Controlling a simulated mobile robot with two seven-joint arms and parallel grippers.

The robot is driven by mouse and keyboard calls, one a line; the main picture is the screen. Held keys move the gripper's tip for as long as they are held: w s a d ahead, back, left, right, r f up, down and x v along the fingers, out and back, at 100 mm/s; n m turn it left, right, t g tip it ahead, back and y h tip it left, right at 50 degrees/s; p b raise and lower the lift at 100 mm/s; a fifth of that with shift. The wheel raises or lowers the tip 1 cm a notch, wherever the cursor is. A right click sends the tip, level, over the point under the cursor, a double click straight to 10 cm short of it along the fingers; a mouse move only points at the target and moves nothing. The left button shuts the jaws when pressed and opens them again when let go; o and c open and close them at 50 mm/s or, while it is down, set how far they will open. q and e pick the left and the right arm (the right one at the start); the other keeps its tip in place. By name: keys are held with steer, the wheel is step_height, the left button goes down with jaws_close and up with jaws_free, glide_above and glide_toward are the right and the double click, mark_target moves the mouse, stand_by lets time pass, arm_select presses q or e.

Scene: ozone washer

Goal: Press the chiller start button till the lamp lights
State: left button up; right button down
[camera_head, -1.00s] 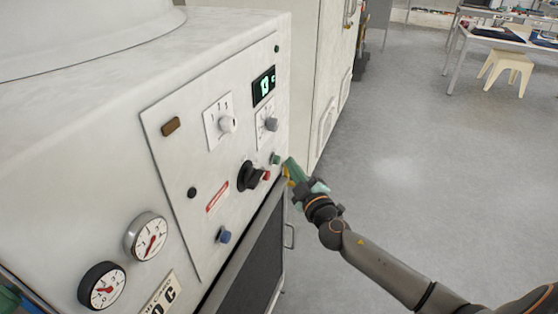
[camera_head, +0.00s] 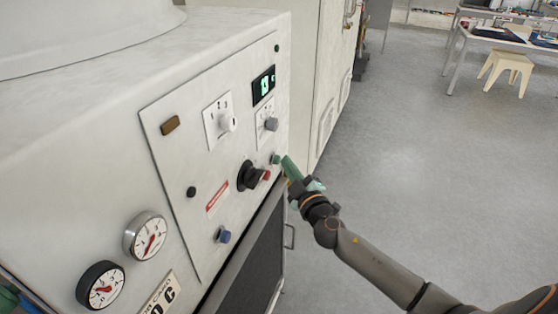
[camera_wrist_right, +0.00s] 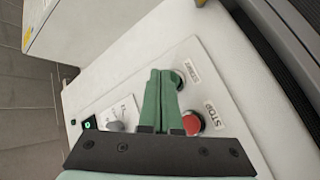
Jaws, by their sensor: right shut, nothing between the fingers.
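The white machine's control panel (camera_head: 185,190) faces right in the head view. A small green button (camera_head: 275,158) sits near its right edge, above a red button (camera_head: 266,175). The wrist view shows the green button (camera_wrist_right: 178,79) with a label beside it and the red button (camera_wrist_right: 192,122) marked STOP. My right gripper (camera_head: 285,159) is shut and empty, its green fingertips right by the green button. In the wrist view the fingertips (camera_wrist_right: 160,72) partly overlap the button's edge; I cannot tell whether they touch. I make out no lit lamp. My left gripper is not in view.
A black rotary knob (camera_head: 248,176) protrudes beside the red button.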

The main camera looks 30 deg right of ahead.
steer(key=shift+w+a, duration=0.25)
stand_by(0.3)
steer(key=shift+s+d, duration=0.6)
steer(key=shift+s, duration=0.05)
stand_by(0.3)
steer(key=s+d, duration=0.1)
steer(key=s, duration=0.1)
steer(key=s+d+b, duration=0.1)
steer(key=s+d, duration=0.1)
steer(key=shift+d, duration=0.1)
steer(key=shift+w, duration=0.1)
stand_by(0.8)
